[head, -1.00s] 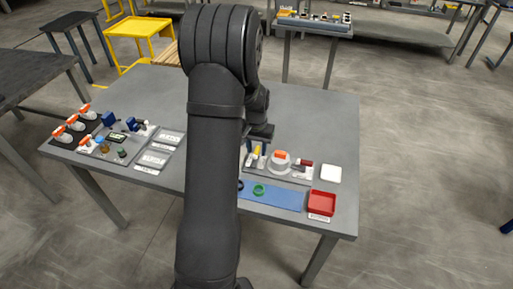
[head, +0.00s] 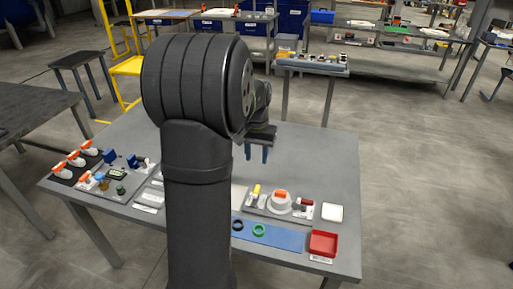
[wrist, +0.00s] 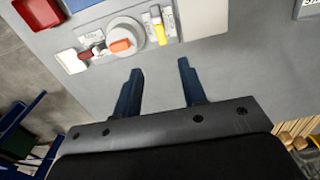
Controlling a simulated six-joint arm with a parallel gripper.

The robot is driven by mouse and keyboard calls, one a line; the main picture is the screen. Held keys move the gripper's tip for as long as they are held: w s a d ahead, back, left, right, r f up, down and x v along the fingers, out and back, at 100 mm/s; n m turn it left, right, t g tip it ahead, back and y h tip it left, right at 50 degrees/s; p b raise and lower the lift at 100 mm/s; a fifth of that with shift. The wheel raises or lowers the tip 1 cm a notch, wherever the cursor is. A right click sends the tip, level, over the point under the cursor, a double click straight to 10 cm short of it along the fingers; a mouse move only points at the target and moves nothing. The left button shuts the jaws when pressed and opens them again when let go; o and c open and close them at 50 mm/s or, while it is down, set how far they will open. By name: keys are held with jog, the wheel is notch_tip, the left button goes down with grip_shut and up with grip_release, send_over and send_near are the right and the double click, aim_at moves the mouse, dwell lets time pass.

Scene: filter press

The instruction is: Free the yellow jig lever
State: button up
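The yellow jig lever (head: 256,190) stands at the left end of a grey jig plate (head: 268,212) on the table. In the wrist view the yellow lever (wrist: 159,30) lies beyond my fingertips, between their lines and near the top. My gripper (head: 257,153) is raised above the table, behind the jig, with its two blue fingers apart. In the wrist view my gripper (wrist: 160,75) is open and nothing is between the fingers. It does not touch the lever.
On the jig plate beside the lever are a round grey fixture with an orange part (head: 281,195) and a red-handled clamp (head: 304,204). A white pad (head: 332,212), red tray (head: 323,243) and blue mat (head: 284,237) with rings lie near. The table behind the jig is bare.

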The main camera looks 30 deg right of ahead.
aim_at(257, 189)
jog(key=shift+r, duration=1.35)
notch_tip(257, 189, down, 18)
jog(key=shift+r, duration=0.25)
